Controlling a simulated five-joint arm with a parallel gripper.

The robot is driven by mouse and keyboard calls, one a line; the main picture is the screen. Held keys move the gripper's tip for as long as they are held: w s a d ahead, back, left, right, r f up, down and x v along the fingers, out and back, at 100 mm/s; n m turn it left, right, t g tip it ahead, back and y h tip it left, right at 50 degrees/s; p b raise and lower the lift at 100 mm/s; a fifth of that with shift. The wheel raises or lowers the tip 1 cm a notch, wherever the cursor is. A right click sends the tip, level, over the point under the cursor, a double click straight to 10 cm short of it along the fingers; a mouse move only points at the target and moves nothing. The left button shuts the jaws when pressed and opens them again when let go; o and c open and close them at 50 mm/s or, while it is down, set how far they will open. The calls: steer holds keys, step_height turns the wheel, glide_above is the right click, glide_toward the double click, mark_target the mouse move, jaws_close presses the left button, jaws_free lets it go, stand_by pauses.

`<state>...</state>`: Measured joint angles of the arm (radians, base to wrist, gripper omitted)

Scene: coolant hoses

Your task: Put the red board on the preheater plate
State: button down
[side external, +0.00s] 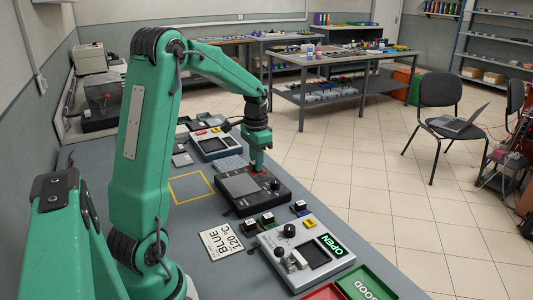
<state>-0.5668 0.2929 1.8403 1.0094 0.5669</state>
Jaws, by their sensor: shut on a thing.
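The preheater (252,194) is a dark box with a grey plate (240,186) on top and a knob at its right. My gripper (257,171) points down at the far right part of the preheater. It is shut on a small red thing, which looks like the red board (262,172). Only a little red shows at the fingertips, and the fingers hide the rest. I cannot tell whether it touches the preheater.
A light tester (306,250) with a green OPEN display stands in front. Small dark blocks (267,219) and a blue one (299,208) lie between. Another light device (213,146) stands behind. A yellow outlined square (190,188) is empty.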

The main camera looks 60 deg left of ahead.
glide_above(242, 184)
step_height(242, 184, down, 5)
steer(key=shift+s+a, duration=0.1)
steer(key=shift+f, duration=2)
steer(key=shift+f, duration=0.1)
steer(key=c, duration=1.3)
jaws_free()
steer(key=shift+o, duration=0.2)
step_height(242, 184, up, 12)
